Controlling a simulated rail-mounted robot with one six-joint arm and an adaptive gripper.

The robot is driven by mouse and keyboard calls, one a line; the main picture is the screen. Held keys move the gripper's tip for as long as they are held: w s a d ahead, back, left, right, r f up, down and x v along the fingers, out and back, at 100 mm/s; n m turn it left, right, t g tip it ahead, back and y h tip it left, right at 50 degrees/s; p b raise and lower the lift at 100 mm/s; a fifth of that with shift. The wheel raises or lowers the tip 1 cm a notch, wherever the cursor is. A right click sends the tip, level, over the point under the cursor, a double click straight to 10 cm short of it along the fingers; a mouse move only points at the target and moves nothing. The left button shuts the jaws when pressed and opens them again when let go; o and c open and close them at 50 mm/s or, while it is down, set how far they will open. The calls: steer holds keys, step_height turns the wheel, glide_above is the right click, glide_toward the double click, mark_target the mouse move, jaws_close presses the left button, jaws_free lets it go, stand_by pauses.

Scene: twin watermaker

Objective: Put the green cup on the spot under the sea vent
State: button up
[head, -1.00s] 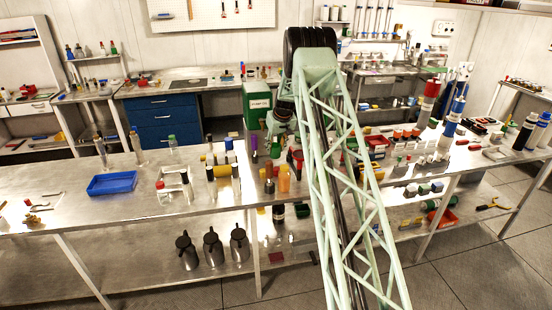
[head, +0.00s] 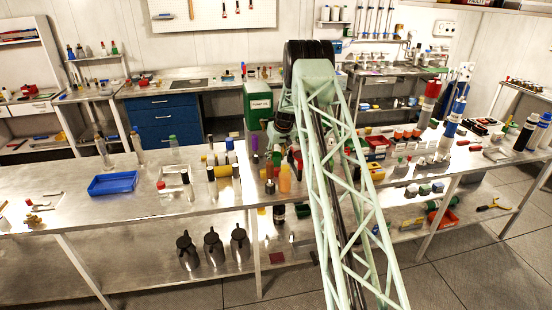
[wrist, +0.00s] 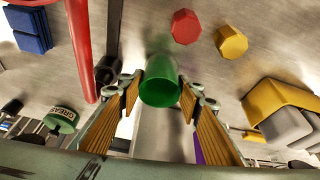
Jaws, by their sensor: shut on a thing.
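The green cup (wrist: 161,82) is in the middle of the wrist view, between the two wood-coloured fingers of my gripper (wrist: 162,90). My gripper is shut on it, with a finger at each side. The cup's round end faces the camera. In the head view my arm's lattice link covers part of the bench, and I cannot make out the cup there. I cannot tell which thing is the sea vent, and the spot under it is not discernible in either view.
In the wrist view, a red rod (wrist: 80,45) and a dark cylinder (wrist: 108,68) are left of the cup. Red (wrist: 185,27) and yellow (wrist: 231,42) pieces lie beyond it. In the head view, a blue tray (head: 112,183) sits on the front bench (head: 60,200), with bare metal around it.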

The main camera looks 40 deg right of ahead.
steer(key=shift+f, duration=0.3)
steer(key=o, duration=0.7)
steer(key=shift+r, duration=0.2)
steer(key=v, duration=1.2)
stand_by(0.4)
stand_by(0.5)
